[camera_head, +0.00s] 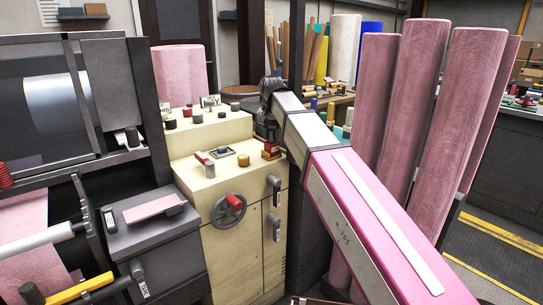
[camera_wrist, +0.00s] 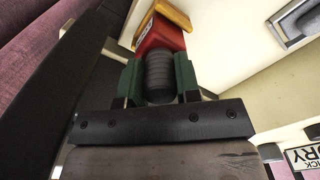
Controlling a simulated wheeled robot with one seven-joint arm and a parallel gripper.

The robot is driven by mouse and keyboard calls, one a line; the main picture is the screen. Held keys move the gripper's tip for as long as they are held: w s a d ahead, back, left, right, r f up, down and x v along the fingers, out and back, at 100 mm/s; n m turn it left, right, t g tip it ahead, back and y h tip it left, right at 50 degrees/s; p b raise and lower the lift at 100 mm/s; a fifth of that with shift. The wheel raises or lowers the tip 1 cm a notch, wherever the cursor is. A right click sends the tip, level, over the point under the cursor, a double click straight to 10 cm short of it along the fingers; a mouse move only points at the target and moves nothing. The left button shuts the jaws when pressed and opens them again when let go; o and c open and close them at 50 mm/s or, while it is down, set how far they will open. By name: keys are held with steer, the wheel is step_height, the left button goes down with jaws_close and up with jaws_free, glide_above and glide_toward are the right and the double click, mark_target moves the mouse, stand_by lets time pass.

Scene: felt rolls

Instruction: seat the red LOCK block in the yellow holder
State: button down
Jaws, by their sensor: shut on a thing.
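The red LOCK block (camera_head: 270,148) is at the right edge of the cream machine's top in the head view. In the wrist view the red block (camera_wrist: 160,36) has a dark ridged grip (camera_wrist: 159,76) and a partly visible pale label. My gripper (camera_wrist: 157,82) has its green fingers shut on that grip, one on each side. The yellow holder (camera_wrist: 173,12) shows at the block's far end, and a thin yellow part of it (camera_head: 272,157) shows below the block in the head view. The block overlaps the holder in both views; I cannot tell how deep it sits.
A short yellow knob (camera_head: 243,160), a square recessed plate (camera_head: 221,152) and a red-handled lever (camera_head: 203,158) stand left of the block. The raised cream ledge (camera_head: 205,130) behind carries several knobs and labels. Tall pink felt rolls (camera_head: 425,90) stand right of my arm.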

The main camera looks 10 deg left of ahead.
steer(key=shift+f, duration=0.15)
steer(key=c, duration=0.8)
jaws_free()
steer(key=shift+o, duration=0.2)
step_height(320, 180, up, 11)
steer(key=shift+f, duration=0.1)
